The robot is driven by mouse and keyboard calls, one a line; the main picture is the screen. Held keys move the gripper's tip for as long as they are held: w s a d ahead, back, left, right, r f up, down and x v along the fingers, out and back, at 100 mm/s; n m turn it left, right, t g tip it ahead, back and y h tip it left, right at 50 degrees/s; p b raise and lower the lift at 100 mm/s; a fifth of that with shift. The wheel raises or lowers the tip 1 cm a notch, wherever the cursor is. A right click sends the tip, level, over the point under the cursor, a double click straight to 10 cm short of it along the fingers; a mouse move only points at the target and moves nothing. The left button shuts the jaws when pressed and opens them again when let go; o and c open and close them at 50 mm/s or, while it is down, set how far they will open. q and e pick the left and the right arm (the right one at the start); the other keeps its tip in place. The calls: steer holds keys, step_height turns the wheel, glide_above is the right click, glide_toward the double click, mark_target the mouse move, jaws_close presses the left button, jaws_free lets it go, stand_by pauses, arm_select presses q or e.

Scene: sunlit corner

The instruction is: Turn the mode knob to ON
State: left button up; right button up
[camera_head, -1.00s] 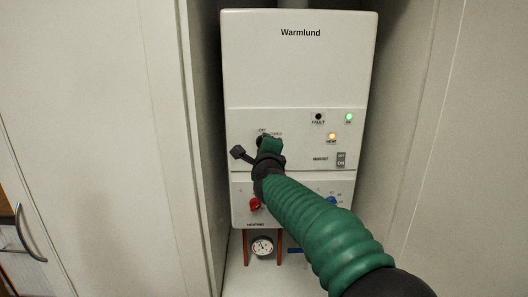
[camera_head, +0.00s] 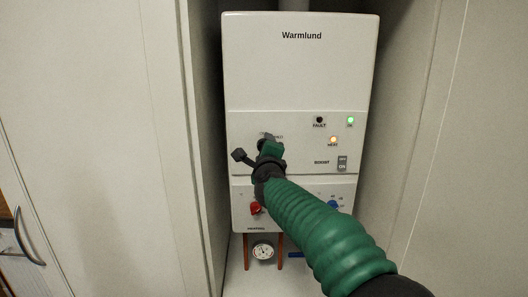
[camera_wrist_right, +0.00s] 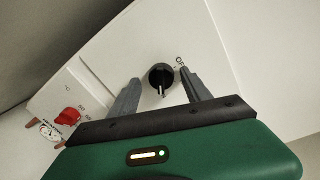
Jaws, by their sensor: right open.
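The mode knob (camera_wrist_right: 161,77) is a round black knob with a raised grip on the boiler's white front panel. In the right wrist view it lies between the two grey fingers of my right gripper (camera_wrist_right: 162,90), which is open around it or just short of it; contact cannot be told. An "OFF" label is printed beside the right finger. In the head view my right gripper (camera_head: 258,150) is in front of the panel and hides the knob and most of its lettering. My left gripper is not in view.
The white Warmlund boiler (camera_head: 298,70) hangs between cabinet walls. A red knob (camera_head: 256,208) and a blue knob (camera_head: 333,205) sit lower on it, with a boost switch (camera_head: 342,163) at the right. A gauge (camera_head: 262,251) and pipes are below.

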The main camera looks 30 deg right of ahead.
steer(key=f+v, duration=0.1)
steer(key=v, duration=1.5)
steer(key=shift+s+a+r, duration=0.25)
steer(key=shift+s+r, duration=0.05)
steer(key=shift+r, duration=0.1)
